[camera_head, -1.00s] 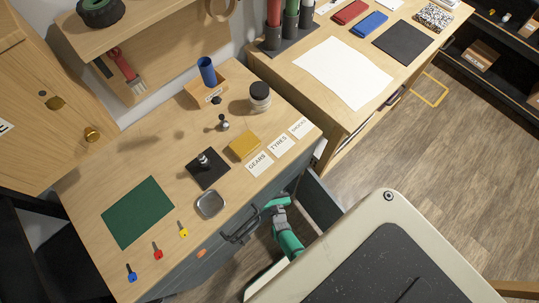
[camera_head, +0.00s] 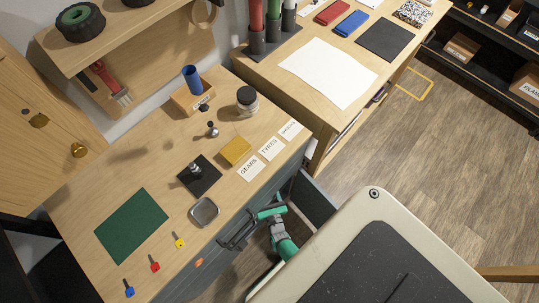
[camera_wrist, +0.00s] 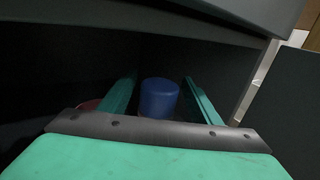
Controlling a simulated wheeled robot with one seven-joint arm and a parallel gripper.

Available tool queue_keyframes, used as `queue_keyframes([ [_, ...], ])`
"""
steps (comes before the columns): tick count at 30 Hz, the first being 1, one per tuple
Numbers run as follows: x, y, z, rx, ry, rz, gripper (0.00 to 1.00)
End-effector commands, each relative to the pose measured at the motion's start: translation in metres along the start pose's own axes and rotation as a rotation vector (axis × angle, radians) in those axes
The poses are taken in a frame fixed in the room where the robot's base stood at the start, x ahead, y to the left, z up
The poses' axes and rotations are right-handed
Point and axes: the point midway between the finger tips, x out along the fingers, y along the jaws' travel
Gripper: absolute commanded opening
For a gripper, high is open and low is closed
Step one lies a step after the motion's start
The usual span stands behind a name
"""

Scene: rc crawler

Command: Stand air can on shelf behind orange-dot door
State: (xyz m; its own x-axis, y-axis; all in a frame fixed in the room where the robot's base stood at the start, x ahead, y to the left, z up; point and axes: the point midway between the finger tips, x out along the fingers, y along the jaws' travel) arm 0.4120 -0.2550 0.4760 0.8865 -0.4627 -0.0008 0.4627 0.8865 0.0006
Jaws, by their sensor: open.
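In the wrist view my gripper (camera_wrist: 159,83) is open, its two green fingers reaching into a dark compartment. A blue cylinder (camera_wrist: 159,98) stands upright between the fingers, with a visible gap at least on the right. I cannot tell if it is the air can; its lower part is hidden by my gripper. In the head view my teal wrist (camera_head: 277,228) is low at the front of the grey cabinet, beside an open dark door panel (camera_head: 314,203). An orange dot (camera_head: 199,262) shows on the cabinet front, left of a dark handle (camera_head: 232,240).
A red object (camera_wrist: 88,104) sits left of my left finger, partly hidden. The open panel (camera_wrist: 288,110) stands close on the right in the wrist view. The wooden worktop (camera_head: 75,205) above holds several small items. Wood floor (camera_head: 440,150) is clear at the right.

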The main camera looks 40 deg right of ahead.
Motion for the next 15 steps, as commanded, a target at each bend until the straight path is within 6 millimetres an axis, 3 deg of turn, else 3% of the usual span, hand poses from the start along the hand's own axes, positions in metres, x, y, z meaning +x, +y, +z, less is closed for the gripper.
queue_keyframes([
  [15, -0.068, -0.001, 0.0, 0.001, 0.0, -0.001, 0.57],
])
